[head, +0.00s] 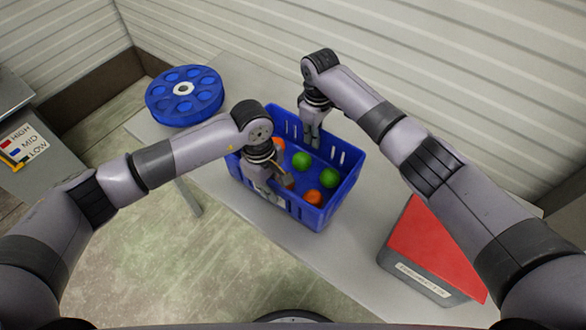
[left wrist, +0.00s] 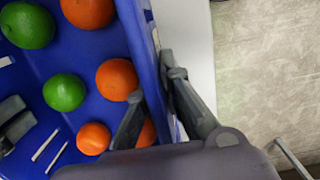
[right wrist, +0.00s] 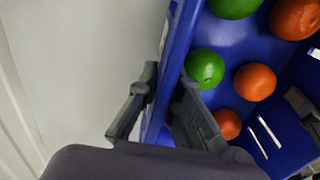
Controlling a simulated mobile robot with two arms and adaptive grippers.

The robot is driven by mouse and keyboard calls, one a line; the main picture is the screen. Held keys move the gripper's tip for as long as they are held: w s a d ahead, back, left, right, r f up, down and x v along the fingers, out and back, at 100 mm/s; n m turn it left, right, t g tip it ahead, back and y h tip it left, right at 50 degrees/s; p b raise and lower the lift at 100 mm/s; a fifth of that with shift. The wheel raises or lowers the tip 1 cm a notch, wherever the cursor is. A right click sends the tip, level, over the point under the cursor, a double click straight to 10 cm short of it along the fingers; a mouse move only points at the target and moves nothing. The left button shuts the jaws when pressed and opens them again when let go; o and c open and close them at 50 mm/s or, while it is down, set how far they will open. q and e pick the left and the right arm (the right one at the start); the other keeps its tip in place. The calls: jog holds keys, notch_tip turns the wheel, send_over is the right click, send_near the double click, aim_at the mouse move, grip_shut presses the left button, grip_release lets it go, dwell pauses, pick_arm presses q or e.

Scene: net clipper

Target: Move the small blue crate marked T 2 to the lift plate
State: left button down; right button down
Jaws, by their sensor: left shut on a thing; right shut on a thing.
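The small blue crate (head: 338,195) sits on the grey table in the head view, with several orange and green fruits inside. Its T 2 mark cannot be read here. My left gripper (head: 272,190) is shut on the crate's near left wall; in the left wrist view its fingers (left wrist: 155,100) straddle the blue rim (left wrist: 148,60). My right gripper (head: 312,140) is shut on the opposite, far wall; in the right wrist view its fingers (right wrist: 168,95) straddle that rim (right wrist: 178,50). The lift plate cannot be made out.
A blue spoked reel (head: 184,96) lies on the table's left end. A grey box with a red top (head: 435,245) stands at the right, close to the crate. A panel marked HIGH, MID, LOW (head: 22,145) is at the far left. Corrugated wall (head: 230,25) runs behind.

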pick_arm(q)
jog(key=shift+w+r, duration=0.1)
jog(key=shift+r, duration=0.15)
pick_arm(e)
jog(key=shift+w+r, duration=0.1)
jog(key=shift+r, duration=0.15)
